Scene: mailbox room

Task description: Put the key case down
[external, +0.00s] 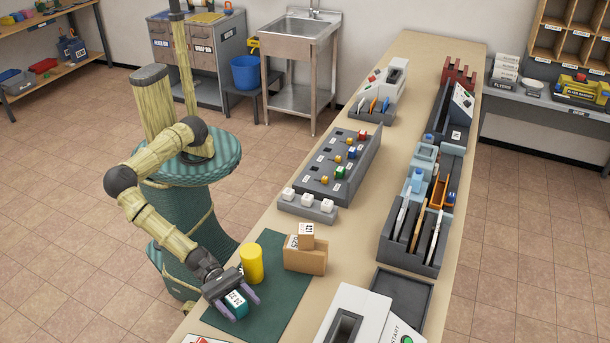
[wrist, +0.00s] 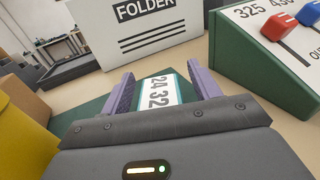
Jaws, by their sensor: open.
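The key case (external: 236,304), a teal block with a white number label, appears to rest on the dark green mat (external: 289,257) near the front of the long counter. My gripper (external: 233,302) is open, with its two purple fingers on either side of the case. In the wrist view the case (wrist: 158,91) shows between the fingers of my gripper (wrist: 161,88), its label reading 24 32. A gap shows beside the left finger; contact at the right finger is hard to tell. The underside of the case is hidden.
A yellow cylinder (external: 251,263) stands close beside my gripper. A white folder machine (wrist: 135,32) and a green sloped panel (wrist: 229,65) stand beyond in the wrist view.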

